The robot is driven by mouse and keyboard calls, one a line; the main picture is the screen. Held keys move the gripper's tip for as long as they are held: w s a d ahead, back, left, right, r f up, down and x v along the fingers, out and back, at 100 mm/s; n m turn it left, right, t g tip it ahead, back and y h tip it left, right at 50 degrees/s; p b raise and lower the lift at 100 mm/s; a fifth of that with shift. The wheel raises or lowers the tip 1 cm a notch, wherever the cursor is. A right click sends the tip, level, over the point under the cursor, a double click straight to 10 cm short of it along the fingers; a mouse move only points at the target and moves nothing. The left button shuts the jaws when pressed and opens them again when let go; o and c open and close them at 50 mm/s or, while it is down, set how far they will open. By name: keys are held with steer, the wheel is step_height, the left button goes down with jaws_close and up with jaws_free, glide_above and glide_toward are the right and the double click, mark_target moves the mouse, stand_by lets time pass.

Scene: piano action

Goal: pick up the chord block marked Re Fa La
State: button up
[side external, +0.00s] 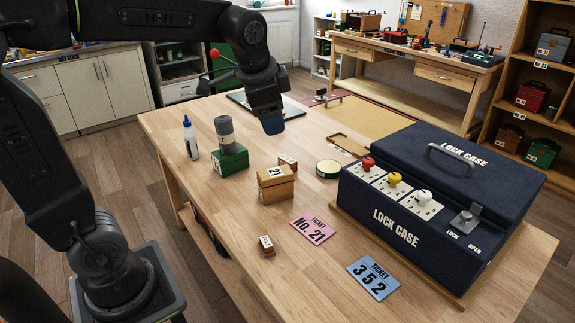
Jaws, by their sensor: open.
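No block with a readable Re Fa La marking shows in the side external view. A small wooden block (267,245) with dark marks too small to read lies near the front of the table. A wooden box (275,184) marked 21 stands mid-table, with another small wooden piece (287,163) behind it. My gripper (272,124) hangs above the table, behind the wooden box and to the right of a grey cylinder. It points down, apart from these things, and I see nothing held. Its fingertips are small and dark in this view.
A dark blue lock case (400,222) with colored knobs fills the table's right side. A pink ticket (313,230) and a blue ticket (373,278) lie before it. A green box (230,160) under the grey cylinder (225,132), a bottle (190,140) and a round tin (328,169) stand nearby.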

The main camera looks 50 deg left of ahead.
steer(key=w+a+f+m+g+y, duration=0.1)
steer(key=w+a+m, duration=0.15)
steer(key=w, duration=0.25)
steer(key=w+a+f+m, duration=0.1)
steer(key=w+a, duration=0.2)
steer(key=w, duration=0.3)
steer(key=m+g+y, duration=0.2)
steer(key=m+g, duration=0.1)
steer(key=m, duration=0.4)
glide_above(288, 160)
steer(key=d, duration=0.5)
step_height(288, 160, down, 19)
steer(key=shift+m+g, duration=0.25)
steer(key=shift+g, duration=0.05)
steer(key=x, duration=0.9)
steer(key=w+x, duration=0.1)
steer(key=x, duration=0.4)
steer(key=shift+w+f, duration=0.1)
steer(key=shift+f, duration=0.1)
steer(key=shift+c, duration=0.4)
steer(key=c, duration=0.9)
steer(key=shift+c, duration=0.2)
